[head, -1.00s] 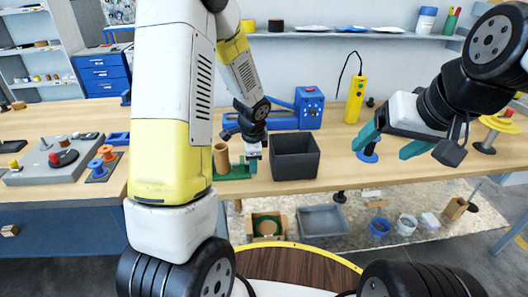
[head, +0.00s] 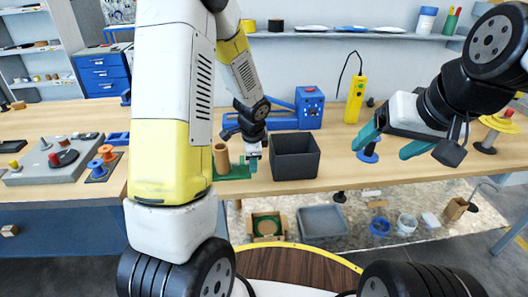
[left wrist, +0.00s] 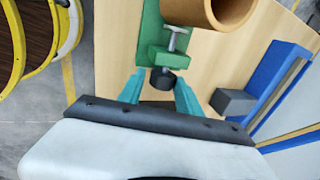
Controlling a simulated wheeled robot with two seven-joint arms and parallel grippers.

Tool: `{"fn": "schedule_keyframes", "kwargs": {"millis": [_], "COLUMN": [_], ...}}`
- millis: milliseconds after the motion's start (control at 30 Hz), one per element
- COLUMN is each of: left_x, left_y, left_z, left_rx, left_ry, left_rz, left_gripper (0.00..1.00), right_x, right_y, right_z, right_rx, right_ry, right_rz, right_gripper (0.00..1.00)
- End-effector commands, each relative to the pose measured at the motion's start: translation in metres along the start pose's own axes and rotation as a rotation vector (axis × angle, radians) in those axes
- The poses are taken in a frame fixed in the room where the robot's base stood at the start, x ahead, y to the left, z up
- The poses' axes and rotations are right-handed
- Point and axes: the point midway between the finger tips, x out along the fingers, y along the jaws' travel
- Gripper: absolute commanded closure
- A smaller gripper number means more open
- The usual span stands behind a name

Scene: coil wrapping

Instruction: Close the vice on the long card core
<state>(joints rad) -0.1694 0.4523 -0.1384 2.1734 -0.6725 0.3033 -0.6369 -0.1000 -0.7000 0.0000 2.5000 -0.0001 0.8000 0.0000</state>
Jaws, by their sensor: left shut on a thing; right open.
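The long card core (head: 221,158), a brown tube, stands upright at the green vice (head: 236,173) on the bench. In the left wrist view the open end of the card core (left wrist: 222,10) is at the top, beside the green vice body (left wrist: 155,38). A metal screw with a crossbar (left wrist: 178,38) and a black knob (left wrist: 163,79) show on the vice. My left gripper (head: 253,160) is shut on the black knob; its teal fingers (left wrist: 160,90) lie either side of it. My right gripper (head: 393,143) is open and empty above the bench at right. The jaw contact is hidden.
A black open bin (head: 295,158) stands just right of the left gripper. A blue machine (head: 309,108) and a yellow controller (head: 355,100) stand behind. Spools (head: 106,153) and a grey device (head: 55,158) are at left. The bench right of the bin is mostly clear.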

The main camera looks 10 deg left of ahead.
Motion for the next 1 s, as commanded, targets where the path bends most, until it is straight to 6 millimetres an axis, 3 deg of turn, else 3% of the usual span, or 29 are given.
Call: {"fn": "schedule_keyframes", "kwargs": {"millis": [33, 500, 867, 1000], "left_x": [0.003, 0.003, 0.002, 0.004], "left_y": [0.008, 0.001, 0.0, -0.004], "left_z": [0.002, 0.0, -0.001, -0.001], "left_rx": [0.0, 0.001, 0.001, -0.002], "left_ry": [-0.008, -0.002, -0.002, 0.001], "left_rz": [0.026, 0.323, 0.354, 0.462], "left_gripper": [0.85, 0.86, 0.83, 0.84], "right_x": [0.0, 0.0, 0.0, 0.0], "right_y": [0.0, 0.0, 0.0, 0.0], "right_z": [0.0, 0.0, 0.0, 0.0], "right_rx": [0.0, 0.0, 0.0, 0.0], "right_ry": [0.0, 0.0, 0.0, 0.0], "right_rz": [0.0, 0.0, 0.0, 0.0], "right_gripper": [0.21, 0.21, 0.21, 0.21]}}
